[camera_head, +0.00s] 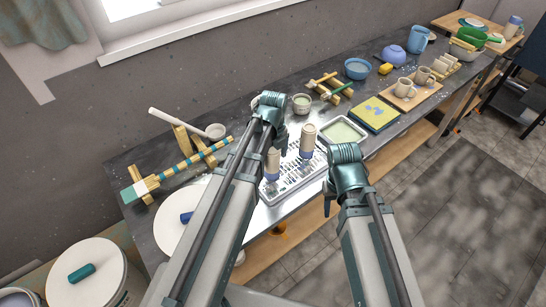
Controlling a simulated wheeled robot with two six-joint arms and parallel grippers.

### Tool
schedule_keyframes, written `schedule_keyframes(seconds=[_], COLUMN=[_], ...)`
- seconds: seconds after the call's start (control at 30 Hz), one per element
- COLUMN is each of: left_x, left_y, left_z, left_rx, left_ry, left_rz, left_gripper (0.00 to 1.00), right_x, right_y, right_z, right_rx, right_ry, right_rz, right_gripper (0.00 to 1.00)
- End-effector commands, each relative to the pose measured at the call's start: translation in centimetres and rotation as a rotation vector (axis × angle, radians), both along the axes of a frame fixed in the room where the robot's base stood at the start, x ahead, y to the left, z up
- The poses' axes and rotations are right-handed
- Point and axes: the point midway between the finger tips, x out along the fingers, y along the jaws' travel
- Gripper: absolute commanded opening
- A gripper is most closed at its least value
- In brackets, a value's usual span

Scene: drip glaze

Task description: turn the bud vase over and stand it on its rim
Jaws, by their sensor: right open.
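Two small upright vessels, beige above and blue below, stand on a metal tray (296,189) in the middle of the bench. One vessel (273,163) is to the left and nearer, and the other (308,140) is to the right and a little farther back. I cannot tell which is the bud vase, or which end of either is the rim. My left gripper (270,119) is above and behind the left vessel; its fingertips are mostly hidden by its own wrist. My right gripper (329,194) is open and empty, to the right of the tray, apart from both vessels.
A pale green glaze tray (343,131) and a yellow-edged board (375,115) lie right of the vessels. A small green-filled cup (302,103) stands behind. A wooden rack with a striped stick (190,161) is at the left. Mugs on a board (405,98) stand farther right.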

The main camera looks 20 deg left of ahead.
Motion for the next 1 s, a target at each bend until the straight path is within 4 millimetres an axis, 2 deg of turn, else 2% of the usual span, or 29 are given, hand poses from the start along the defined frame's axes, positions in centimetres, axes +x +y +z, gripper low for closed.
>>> schedule_keyframes(seconds=[0.27,0.47,0.67,1.0], left_x=[0.0,0.0,0.0,0.1], left_y=[0.0,0.0,0.0,0.0], left_z=[0.1,1.0,3.3,8.5], left_rx=[0.0,0.0,0.0,0.0], left_ry=[0.0,0.0,0.0,0.0], left_rz=[0.0,0.0,0.0,0.0], left_gripper=[1.0,1.0,1.0,1.0], right_x=[0.0,0.0,0.0,0.0], right_y=[0.0,0.0,0.0,0.0], right_z=[0.1,1.0,3.3,8.6], right_rx=[0.0,0.0,0.0,0.001], right_ry=[0.0,0.0,0.0,0.0], right_rz=[0.0,0.0,0.001,-0.004], right_gripper=[0.5,0.5,0.5,0.5])
